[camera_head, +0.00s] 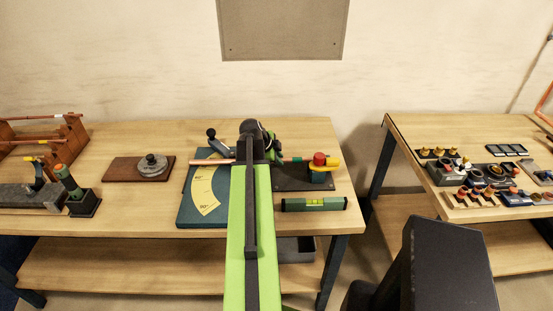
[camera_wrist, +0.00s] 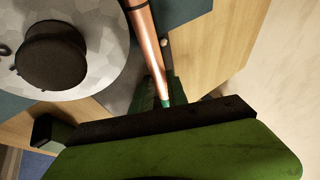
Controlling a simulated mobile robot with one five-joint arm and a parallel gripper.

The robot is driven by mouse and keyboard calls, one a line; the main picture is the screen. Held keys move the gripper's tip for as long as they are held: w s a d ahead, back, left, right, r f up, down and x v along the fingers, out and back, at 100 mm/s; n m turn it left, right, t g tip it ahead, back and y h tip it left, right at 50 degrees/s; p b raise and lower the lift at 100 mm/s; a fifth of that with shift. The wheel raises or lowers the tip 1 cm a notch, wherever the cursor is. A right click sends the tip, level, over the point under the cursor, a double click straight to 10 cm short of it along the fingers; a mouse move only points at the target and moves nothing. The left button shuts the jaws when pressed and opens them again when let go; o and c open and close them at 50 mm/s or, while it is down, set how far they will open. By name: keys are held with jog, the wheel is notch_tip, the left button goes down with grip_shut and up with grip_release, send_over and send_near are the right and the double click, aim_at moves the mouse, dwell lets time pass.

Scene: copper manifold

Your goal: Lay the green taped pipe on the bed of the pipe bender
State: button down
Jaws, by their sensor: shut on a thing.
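The green taped pipe is a copper tube. My gripper (camera_head: 256,137) is over the pipe bender and shut on the pipe; my arm hides the grip. In the wrist view the copper tube (camera_wrist: 150,50) runs beside a grey disc with a dark knob (camera_wrist: 52,55). I cannot tell whether the pipe touches the bed.
A round weight-like piece on a brown board (camera_head: 140,168) and a wooden pipe rack (camera_head: 50,140) are left. A second table (camera_head: 470,125) stands right.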

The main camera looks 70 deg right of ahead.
jog(key=c, duration=1.2)
grip_release()
jog(key=shift+c, duration=0.2)
jog(key=shift+o, duration=0.3)
jog(key=shift+o, duration=1.4)
notch_tip(320, 180, up, 7)
jog(key=p, duration=0.7)
